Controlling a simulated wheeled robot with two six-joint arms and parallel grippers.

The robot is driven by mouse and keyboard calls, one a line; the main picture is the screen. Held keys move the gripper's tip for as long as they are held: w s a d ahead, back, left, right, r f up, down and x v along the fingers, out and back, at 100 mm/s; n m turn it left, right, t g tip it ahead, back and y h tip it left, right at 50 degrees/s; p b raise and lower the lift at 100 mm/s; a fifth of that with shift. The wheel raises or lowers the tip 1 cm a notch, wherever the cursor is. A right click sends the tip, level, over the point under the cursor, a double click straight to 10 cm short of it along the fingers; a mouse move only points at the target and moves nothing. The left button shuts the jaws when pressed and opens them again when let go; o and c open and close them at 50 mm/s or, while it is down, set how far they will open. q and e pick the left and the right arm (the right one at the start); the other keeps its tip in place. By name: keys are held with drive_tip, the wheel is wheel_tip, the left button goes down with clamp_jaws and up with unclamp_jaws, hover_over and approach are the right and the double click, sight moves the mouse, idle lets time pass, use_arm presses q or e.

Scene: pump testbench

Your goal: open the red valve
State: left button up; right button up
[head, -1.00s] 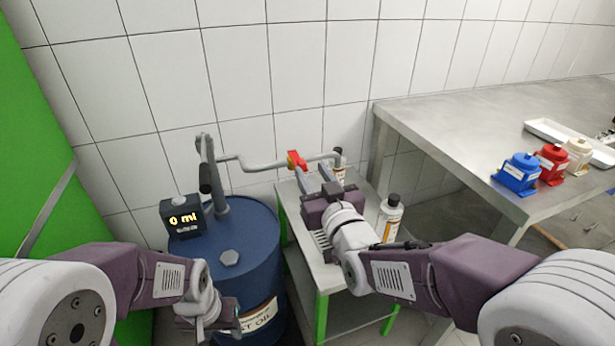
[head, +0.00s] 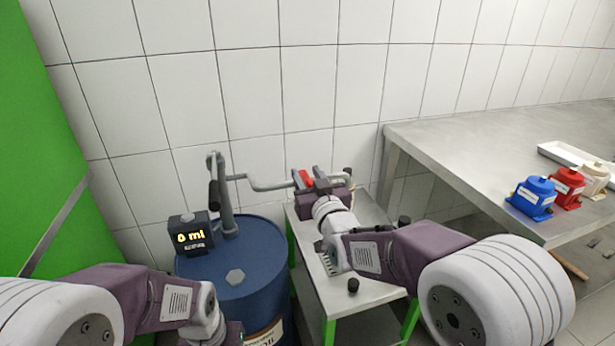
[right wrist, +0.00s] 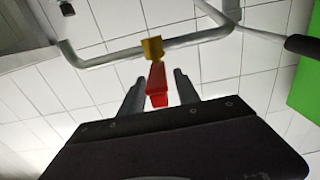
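The red valve handle (head: 305,179) sits on the grey pipe beside the oil drum. In the right wrist view the red handle (right wrist: 157,85) hangs from a yellow valve body (right wrist: 152,48) on the pipe. My right gripper (head: 309,180) is open, with one finger on each side of the handle. The right wrist view shows gaps between the handle and both fingers (right wrist: 159,78). My left gripper (head: 233,333) is low in front of the drum, mostly cut off by the frame edge, so its opening cannot be judged.
The blue drum (head: 250,272) carries a display (head: 191,235) reading 0 ml and a hand pump. A small green-legged table (head: 368,295) stands under my right arm, with dark-capped bottles partly hidden. A steel bench (head: 450,150) at the right holds blue, red and white containers.

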clamp_jaws()
idle(1.3)
